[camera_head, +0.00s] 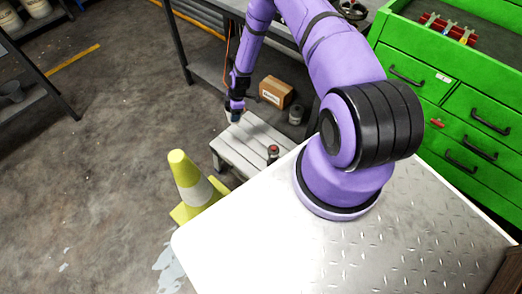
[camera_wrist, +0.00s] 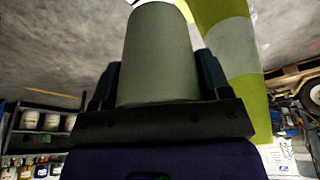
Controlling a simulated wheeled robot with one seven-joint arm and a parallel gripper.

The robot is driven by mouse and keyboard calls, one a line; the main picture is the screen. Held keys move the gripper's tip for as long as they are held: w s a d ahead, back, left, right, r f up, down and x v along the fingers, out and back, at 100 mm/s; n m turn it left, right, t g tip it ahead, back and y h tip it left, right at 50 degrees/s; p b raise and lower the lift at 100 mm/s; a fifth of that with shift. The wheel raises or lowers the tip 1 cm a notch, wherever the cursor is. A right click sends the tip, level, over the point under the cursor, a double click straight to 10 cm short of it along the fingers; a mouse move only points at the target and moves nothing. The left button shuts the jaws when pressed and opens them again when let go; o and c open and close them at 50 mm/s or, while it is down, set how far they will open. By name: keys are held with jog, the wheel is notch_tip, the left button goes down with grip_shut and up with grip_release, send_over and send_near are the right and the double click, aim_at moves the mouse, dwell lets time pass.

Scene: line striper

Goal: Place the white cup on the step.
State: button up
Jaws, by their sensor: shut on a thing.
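The white cup (camera_wrist: 160,55) fills the middle of the wrist view as a pale grey-white cylinder. My gripper (camera_wrist: 158,78) is shut on it, with one dark finger on each side. In the head view my gripper (camera_head: 236,106) points down near the far left corner of the step. Only a small bit of the cup shows there, below the fingers. The step (camera_head: 238,146) is a low, pale slatted wooden stool. I cannot tell how high the cup is above it, or whether they touch.
A small dark item with a red top (camera_head: 273,153) is at the step's right part. A yellow and white cone (camera_head: 191,181) stands in front of it. A cardboard box (camera_head: 276,92) and a grey can (camera_head: 296,114) are behind. Green drawers (camera_head: 450,100) stand at right.

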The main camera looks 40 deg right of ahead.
notch_tip(320, 180, down, 9)
jog(key=s+d+n+g, duration=0.1)
jog(key=s+d+n, duration=0.1)
jog(key=n, duration=0.1)
send_over(243, 143)
jog(key=x, duration=0.3)
jog(key=d+x, duration=0.1)
jog(key=x, duration=0.2)
jog(key=d+x, duration=0.1)
jog(key=x, duration=0.2)
jog(key=shift+f, duration=0.4)
jog(key=shift+f, duration=0.1)
jog(key=o, duration=0.9)
